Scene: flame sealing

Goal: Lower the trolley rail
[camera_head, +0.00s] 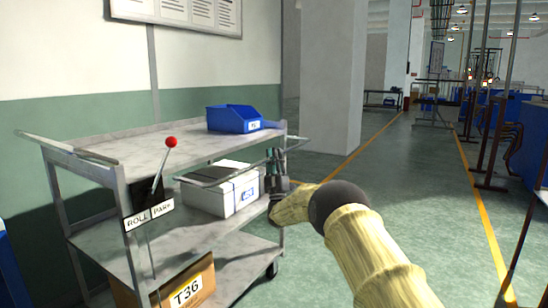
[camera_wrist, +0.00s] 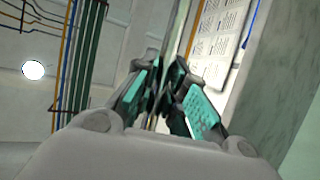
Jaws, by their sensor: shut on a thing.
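The grey metal trolley (camera_head: 105,168) stands at the left in the head view. Its thin rail (camera_head: 225,177) shows as a narrow bar on the near side, below the top shelf's level and in front of a white box. My gripper (camera_head: 274,170) is at the rail's right part, by the trolley's right corner post, and is shut on the rail. In the wrist view my gripper's teal-padded fingers (camera_wrist: 170,85) are close together around a thin bar. The exact contact is dark and partly hidden by the fingers.
A blue bin (camera_head: 233,119) stands on the top shelf. A red-knobbed lever (camera_head: 170,142) with a ROLL/PARK plate rises at the left. Green floor is open to the right.

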